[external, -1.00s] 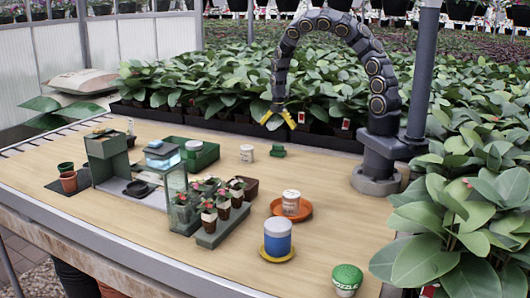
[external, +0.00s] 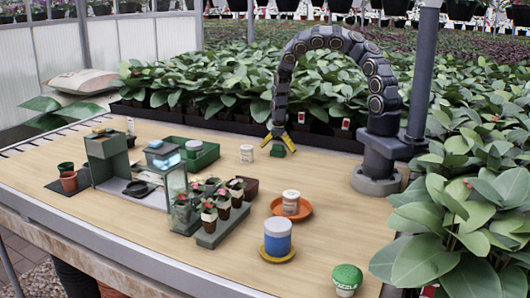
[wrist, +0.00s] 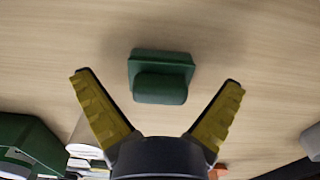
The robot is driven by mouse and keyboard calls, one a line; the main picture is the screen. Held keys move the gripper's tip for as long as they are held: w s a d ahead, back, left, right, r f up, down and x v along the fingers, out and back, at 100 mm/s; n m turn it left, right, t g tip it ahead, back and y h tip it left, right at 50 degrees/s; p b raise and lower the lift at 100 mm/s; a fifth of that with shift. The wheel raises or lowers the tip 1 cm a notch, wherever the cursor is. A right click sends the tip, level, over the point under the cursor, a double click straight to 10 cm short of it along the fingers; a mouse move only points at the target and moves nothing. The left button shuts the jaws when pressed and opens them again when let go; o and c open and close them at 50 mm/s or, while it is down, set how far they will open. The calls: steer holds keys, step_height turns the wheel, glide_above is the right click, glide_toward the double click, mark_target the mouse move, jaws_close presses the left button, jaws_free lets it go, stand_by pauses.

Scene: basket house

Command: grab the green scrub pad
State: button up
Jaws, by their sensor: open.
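The green scrub pad (wrist: 161,77) lies on the wooden table; in the wrist view it sits ahead of my gripper, near the middle between the two yellow fingers. In the external view the pad (external: 278,151) shows just below the fingertips and is partly covered by them. My gripper (wrist: 160,85) is open and empty, with its fingers spread to either side of the pad's near edge. In the external view my gripper (external: 280,139) points down over the pad. I cannot tell the exact height left between fingertips and table.
A white jar (external: 247,153) stands left of the pad. A green crate (external: 200,156) is farther left. An orange saucer (external: 304,213) with a jar and a blue-white container (external: 277,238) stand nearer the camera. The table right around the pad is clear.

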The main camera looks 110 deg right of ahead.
steer(key=c, duration=1.2)
steer(key=shift+c, duration=0.2)
